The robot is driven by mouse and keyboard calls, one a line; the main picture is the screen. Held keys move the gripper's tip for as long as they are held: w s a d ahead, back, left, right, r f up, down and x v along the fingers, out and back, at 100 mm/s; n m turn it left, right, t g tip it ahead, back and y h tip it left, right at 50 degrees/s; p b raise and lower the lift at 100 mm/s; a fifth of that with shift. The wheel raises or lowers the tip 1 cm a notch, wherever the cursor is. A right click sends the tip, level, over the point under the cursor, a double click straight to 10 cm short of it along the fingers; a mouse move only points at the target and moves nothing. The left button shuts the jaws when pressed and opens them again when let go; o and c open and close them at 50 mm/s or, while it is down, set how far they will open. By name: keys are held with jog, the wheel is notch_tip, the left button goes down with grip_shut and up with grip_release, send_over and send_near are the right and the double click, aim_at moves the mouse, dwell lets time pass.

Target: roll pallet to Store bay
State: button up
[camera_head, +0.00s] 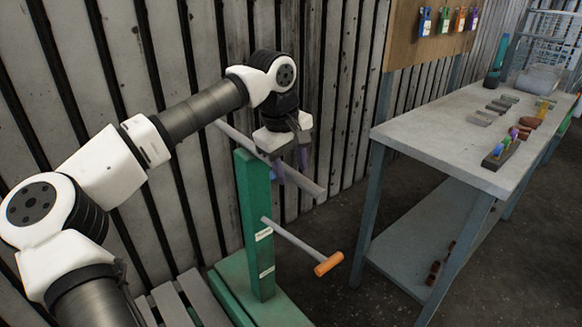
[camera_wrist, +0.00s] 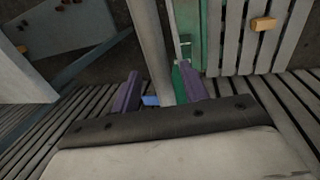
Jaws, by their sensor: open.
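A slatted grey platform that looks like the pallet (camera_head: 172,302) shows only in part at the bottom left, beside a green post. Pale slats (camera_wrist: 243,42) with an orange piece (camera_wrist: 263,24) show at the top right in the wrist view. My gripper (camera_head: 291,168) hangs over the grey bar (camera_head: 305,183) fixed to the post. Its purple fingers are apart and empty, and in the wrist view the bar (camera_wrist: 152,45) runs between or just beyond them (camera_wrist: 158,92). Contact with the bar cannot be told. No marked Store bay can be made out.
The green post (camera_head: 253,220) stands on a green base and carries small labels and a lower rod with an orange grip (camera_head: 328,263). A grey workbench (camera_head: 410,130) with several small parts stands at the right. A slatted wall (camera_head: 200,60) is close behind. Dark floor lies between post and bench.

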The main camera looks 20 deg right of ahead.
jog(key=shift+d+f, duration=0.1)
jog(key=shift+f, duration=0.25)
jog(key=shift+c, duration=0.4)
grip_shut()
